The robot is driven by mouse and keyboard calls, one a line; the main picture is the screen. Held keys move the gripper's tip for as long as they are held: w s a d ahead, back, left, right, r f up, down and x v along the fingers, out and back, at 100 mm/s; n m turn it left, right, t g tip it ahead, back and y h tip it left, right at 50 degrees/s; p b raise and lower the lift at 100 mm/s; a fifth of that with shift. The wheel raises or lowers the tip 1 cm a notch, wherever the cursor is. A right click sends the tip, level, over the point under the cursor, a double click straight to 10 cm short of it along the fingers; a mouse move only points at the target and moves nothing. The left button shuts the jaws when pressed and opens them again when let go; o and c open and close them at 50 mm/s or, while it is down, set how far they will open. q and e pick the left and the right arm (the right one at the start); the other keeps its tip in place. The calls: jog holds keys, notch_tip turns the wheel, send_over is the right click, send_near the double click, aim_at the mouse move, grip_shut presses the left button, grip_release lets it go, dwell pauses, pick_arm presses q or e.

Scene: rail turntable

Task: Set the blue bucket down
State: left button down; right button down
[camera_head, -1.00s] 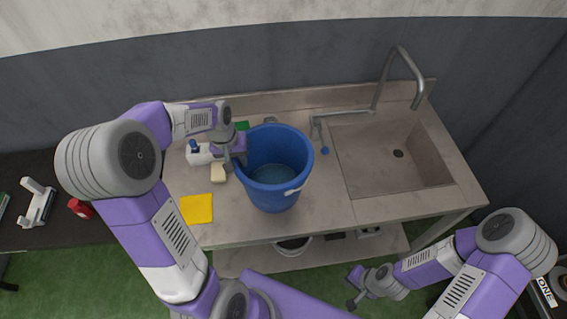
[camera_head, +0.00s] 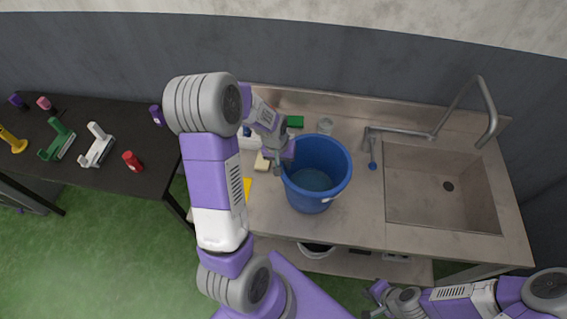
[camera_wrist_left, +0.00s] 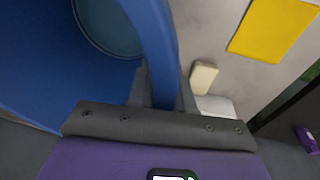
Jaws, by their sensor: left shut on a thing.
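The blue bucket (camera_head: 322,198) is upright at the metal counter, left of the sink, with liquid inside. I cannot tell whether its base touches the counter. My left gripper (camera_head: 283,163) is shut on the left side of the bucket's rim. In the left wrist view the bucket's wall (camera_wrist_left: 150,30) runs down between the fingers (camera_wrist_left: 162,88). My right gripper (camera_head: 372,300) is open and empty in front of the counter, low at the bottom of the head view.
The counter (camera_head: 350,225) holds a pale sponge (camera_head: 262,162), a yellow cloth (camera_wrist_left: 272,28), a green block (camera_head: 295,121) and a clear cup (camera_head: 325,126) around the bucket. The sink (camera_head: 430,195) and faucet (camera_head: 400,133) are right. A dark table (camera_head: 110,165) with several tools stands left.

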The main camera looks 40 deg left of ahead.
pick_arm(q)
jog(key=shift+w+f, duration=0.15)
jog(key=shift+f, duration=0.15)
jog(key=c, duration=1.5)
grip_release()
jog(key=shift+f, duration=0.2)
jog(key=o, duration=0.5)
jog(key=shift+r, duration=0.2)
jog(key=shift+r, duration=0.35)
jog(key=r, duration=0.3)
jog(key=s+r, duration=0.1)
jog(key=r, duration=0.3)
jog(key=s+r, duration=0.1)
jog(key=r, duration=0.3)
jog(key=shift+a+r+p, duration=0.1)
jog(key=shift+a+p, duration=0.2)
jog(key=shift+a, duration=0.1)
